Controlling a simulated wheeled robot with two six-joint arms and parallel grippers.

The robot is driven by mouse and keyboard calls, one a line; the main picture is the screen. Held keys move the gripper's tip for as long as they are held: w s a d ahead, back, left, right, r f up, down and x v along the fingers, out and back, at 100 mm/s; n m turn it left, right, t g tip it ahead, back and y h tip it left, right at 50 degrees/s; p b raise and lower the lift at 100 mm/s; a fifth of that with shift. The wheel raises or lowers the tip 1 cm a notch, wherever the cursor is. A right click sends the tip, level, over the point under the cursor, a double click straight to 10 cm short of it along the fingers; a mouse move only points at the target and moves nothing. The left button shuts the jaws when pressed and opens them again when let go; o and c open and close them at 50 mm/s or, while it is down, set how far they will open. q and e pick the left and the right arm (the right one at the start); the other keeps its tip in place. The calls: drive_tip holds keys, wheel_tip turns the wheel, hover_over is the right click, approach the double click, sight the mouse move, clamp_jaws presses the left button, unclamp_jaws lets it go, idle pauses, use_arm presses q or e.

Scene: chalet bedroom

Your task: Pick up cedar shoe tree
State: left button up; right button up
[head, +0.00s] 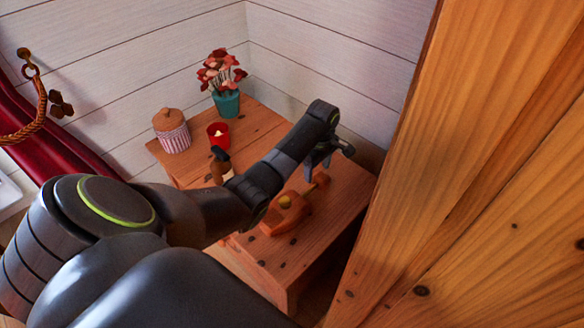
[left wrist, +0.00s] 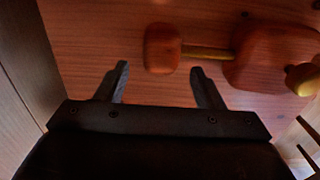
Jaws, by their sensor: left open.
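The cedar shoe tree (head: 286,217) lies on the wooden table (head: 345,205) below my left arm in the head view. My left gripper (head: 318,163) is above the table close to the small block. In the left wrist view its fingers (left wrist: 160,78) are spread and empty, with the small block beyond the gap between them.
A red candle cup (head: 219,138), a striped lidded jar (head: 172,138) and a potted flower (head: 226,100) stand at the table's back. A small brown bottle (head: 221,168) is partly hidden by my arm. A large wooden panel (head: 480,180) stands close at right.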

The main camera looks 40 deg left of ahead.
use_arm(q)
drive_tip(key=shift+f, duration=0.85)
use_arm(e)
drive_tip(key=shift+w+a+r, duration=0.1)
drive_tip(key=shift+a+r, duration=0.05)
drive_tip(key=shift+r, duration=0.25)
use_arm(q)
drive_tip(key=shift+c, duration=0.3)
drive_tip(key=c, duration=1.2)
drive_tip(key=shift+r, duration=0.1)
drive_tip(key=shift+c, duration=0.2)
